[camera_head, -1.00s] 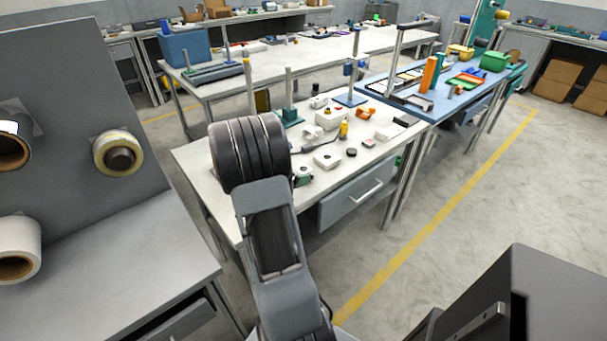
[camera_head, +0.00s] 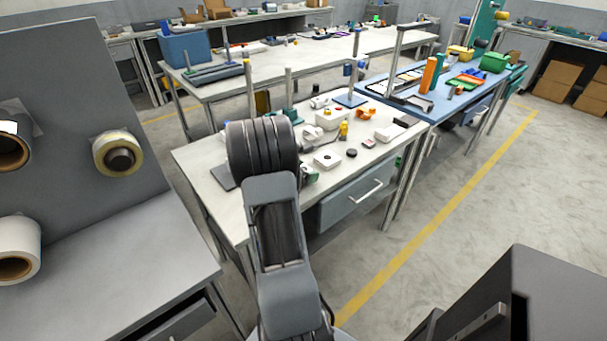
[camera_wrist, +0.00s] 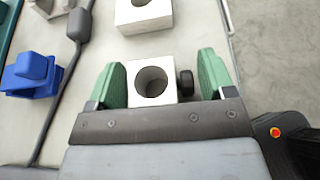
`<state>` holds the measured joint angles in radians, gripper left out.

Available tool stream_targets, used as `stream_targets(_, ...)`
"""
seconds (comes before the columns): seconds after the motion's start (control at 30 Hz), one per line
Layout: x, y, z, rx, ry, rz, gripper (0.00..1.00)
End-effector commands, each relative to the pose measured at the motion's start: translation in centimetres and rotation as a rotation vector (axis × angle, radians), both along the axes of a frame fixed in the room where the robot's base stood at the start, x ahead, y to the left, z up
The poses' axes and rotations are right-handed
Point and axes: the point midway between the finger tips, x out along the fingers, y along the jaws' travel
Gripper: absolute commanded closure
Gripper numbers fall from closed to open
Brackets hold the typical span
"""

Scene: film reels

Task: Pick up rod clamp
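The rod clamp, a pale block (camera_wrist: 133,66) with a round hole and a black knob (camera_wrist: 185,83) on its right side, sits between my fingers in the wrist view. My gripper (camera_wrist: 162,80) is open, with one green finger on each side of it. The left finger is close to the block; the right finger is beyond the knob. I cannot tell whether either touches.
Another pale block with a hole (camera_wrist: 143,14) lies just ahead of the clamp. A dark cable (camera_wrist: 62,80) and a blue part (camera_wrist: 30,75) lie to the left. The workbench (camera_head: 197,158) edge is close on the right in the wrist view.

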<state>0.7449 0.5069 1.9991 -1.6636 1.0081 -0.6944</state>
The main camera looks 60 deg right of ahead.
Motion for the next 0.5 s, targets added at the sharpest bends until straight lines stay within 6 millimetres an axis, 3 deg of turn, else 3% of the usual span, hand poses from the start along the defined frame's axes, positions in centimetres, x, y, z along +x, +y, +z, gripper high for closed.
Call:
stream_targets(0.07,0.0,0.01,0.01,0.0,0.0,0.0,0.32)
stream_targets(0.4,-0.01,0.01,0.01,0.0,0.0,0.0,0.65)
stream_targets(0.5,0.0,0.0,0.04,-0.001,-0.001,0.0,0.65)
